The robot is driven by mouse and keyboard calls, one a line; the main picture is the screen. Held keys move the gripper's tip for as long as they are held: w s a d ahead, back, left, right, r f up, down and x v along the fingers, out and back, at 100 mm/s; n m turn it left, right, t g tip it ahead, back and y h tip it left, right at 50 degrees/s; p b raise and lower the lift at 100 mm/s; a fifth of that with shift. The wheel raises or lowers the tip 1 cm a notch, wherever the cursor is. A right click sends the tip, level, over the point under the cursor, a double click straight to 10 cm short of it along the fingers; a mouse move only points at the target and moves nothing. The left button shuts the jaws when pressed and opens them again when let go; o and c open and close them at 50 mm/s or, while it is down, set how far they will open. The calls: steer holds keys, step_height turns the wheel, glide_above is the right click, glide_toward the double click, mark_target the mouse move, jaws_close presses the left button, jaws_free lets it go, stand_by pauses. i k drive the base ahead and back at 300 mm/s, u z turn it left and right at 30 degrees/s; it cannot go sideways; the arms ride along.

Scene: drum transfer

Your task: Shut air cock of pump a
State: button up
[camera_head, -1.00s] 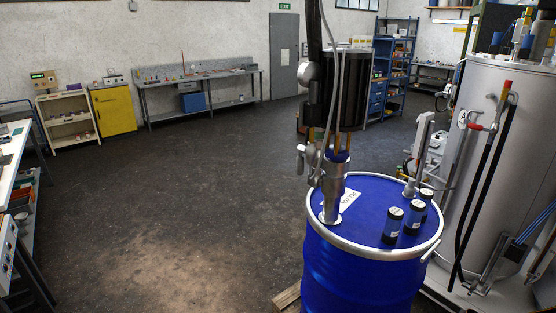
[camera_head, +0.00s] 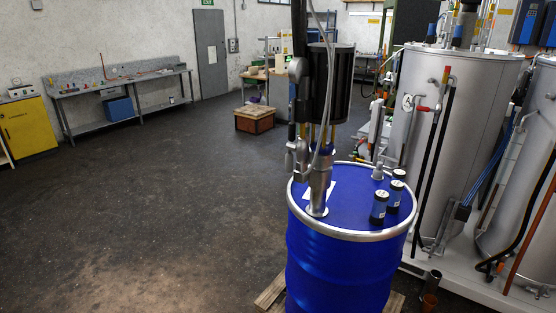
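A pump with a black cylindrical motor (camera_head: 330,85) stands upright in the lid of the blue drum (camera_head: 335,262). Yellow rods and a grey tube (camera_head: 319,185) run below the motor. A round grey fitting (camera_head: 296,68) and a lower grey fitting (camera_head: 297,157) sit at its left side. Hoses rise from it out of the picture. I cannot tell which fitting is the air cock, or whether it is open or shut. No letter is readable on the pump. My gripper is not recognisable in the view.
Dark canisters (camera_head: 379,208) stand on the drum lid. The drum rests on a wooden pallet (camera_head: 270,291). A grey tank (camera_head: 430,165) marked "A", with a red-handled valve (camera_head: 424,109), stands close right. Open floor (camera_head: 150,210) lies left. A wooden crate (camera_head: 255,119) stands behind.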

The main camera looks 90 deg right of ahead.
mark_target(290, 155)
steer(key=z, duration=0.25)
steer(key=i, duration=0.1)
steer(key=z, duration=2.95)
